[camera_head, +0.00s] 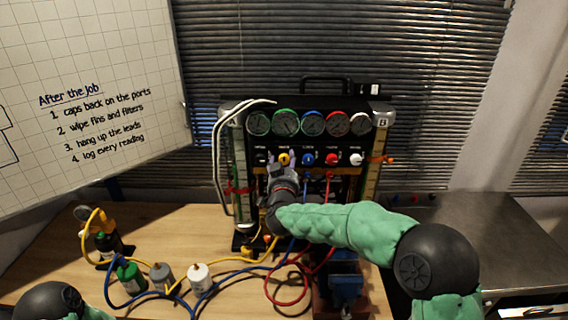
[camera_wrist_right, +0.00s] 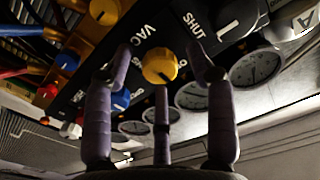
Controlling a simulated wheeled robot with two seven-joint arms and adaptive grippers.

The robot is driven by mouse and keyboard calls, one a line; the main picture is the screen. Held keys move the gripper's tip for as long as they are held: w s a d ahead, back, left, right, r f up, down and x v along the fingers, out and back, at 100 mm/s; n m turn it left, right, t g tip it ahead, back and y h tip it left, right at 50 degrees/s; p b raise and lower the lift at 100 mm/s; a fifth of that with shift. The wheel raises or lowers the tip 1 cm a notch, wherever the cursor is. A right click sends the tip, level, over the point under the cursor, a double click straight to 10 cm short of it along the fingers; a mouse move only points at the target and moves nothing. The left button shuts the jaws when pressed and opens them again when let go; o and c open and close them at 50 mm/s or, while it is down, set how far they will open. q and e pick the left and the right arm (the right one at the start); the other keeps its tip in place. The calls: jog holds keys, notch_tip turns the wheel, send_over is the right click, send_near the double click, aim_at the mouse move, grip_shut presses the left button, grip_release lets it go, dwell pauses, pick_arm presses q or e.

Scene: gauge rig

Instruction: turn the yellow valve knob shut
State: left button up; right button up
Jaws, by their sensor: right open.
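The yellow valve knob (camera_head: 284,158) is on the front panel of the gauge rig (camera_head: 313,143), in the row below the gauges. In the right wrist view the yellow knob (camera_wrist_right: 160,65) has a dark mark on its face and sits between the lettering "VAC" and "SHUT". My right gripper (camera_head: 283,168) is in front of the panel, just below the knob. Its fingers are spread open around the knob's outline in the wrist view; I cannot tell whether any finger touches it. My left gripper is out of view; only part of that arm shows at the lower left.
Blue (camera_head: 308,160), red (camera_head: 332,159) and white (camera_head: 355,159) knobs sit to the right of the yellow one. Hoses in yellow, blue and red loop across the wooden table (camera_head: 190,222). Small canisters (camera_head: 199,276) stand at the front left.

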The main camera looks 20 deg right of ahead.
jog(key=shift+w+d, duration=0.1)
jog(key=shift+w, duration=0.25)
grip_shut()
